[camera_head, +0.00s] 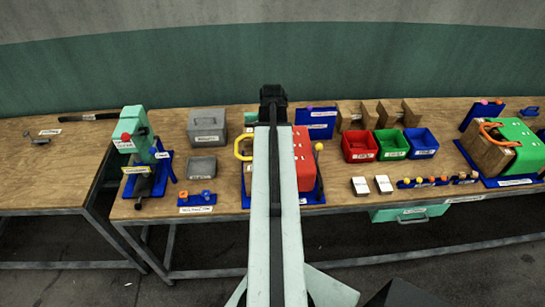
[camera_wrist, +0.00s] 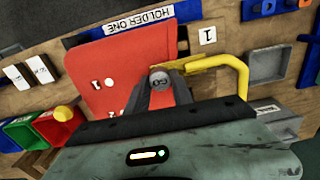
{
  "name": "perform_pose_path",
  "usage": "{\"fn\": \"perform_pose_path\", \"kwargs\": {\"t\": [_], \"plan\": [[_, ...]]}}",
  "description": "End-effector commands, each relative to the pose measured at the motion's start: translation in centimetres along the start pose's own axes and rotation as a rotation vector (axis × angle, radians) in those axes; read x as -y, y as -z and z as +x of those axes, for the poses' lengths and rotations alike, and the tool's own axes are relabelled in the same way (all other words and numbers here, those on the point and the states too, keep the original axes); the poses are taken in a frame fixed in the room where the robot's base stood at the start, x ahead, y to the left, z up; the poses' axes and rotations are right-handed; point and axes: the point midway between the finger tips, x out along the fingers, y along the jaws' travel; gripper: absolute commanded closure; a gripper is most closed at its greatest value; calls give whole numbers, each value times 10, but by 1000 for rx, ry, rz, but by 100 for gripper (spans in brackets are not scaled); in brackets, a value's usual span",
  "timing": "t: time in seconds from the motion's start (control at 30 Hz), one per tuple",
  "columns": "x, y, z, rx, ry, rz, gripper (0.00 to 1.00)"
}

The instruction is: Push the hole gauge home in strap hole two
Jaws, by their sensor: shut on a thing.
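My gripper (camera_wrist: 160,90) is shut on a grey round-ended piece marked "GO", the hole gauge (camera_wrist: 159,80), in the wrist view. It is over the edge of a red block (camera_wrist: 120,62) labelled "HOLDER ONE", next to the yellow handle (camera_wrist: 238,75). Small white marks show on the red face. Strap hole two cannot be made out, and I cannot tell how far the gauge sits in any hole. In the head view my arm hides part of the red block (camera_head: 304,160) and the gauge; the yellow handle (camera_head: 239,148) shows at left.
A yellow-knobbed lever (camera_head: 319,148) stands right of the red block. Red (camera_head: 359,158), green and blue bins stand farther right on the wooden bench. A grey box (camera_head: 206,139) and a teal press (camera_head: 133,126) are at left.

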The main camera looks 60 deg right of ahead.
Motion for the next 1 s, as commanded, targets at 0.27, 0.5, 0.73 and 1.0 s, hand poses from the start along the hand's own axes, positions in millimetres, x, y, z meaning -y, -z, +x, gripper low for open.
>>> {"fn": "perform_pose_path", "kwargs": {"t": [0.27, 0.5, 0.73, 1.0], "plan": [[0, 0, -10, 0, 0, 0, 100], [0, 0, -17, 0, 0, 0, 100], [0, 0, -24, 0, 0, 0, 100], [0, 0, -24, 0, 0, 0, 100]]}}
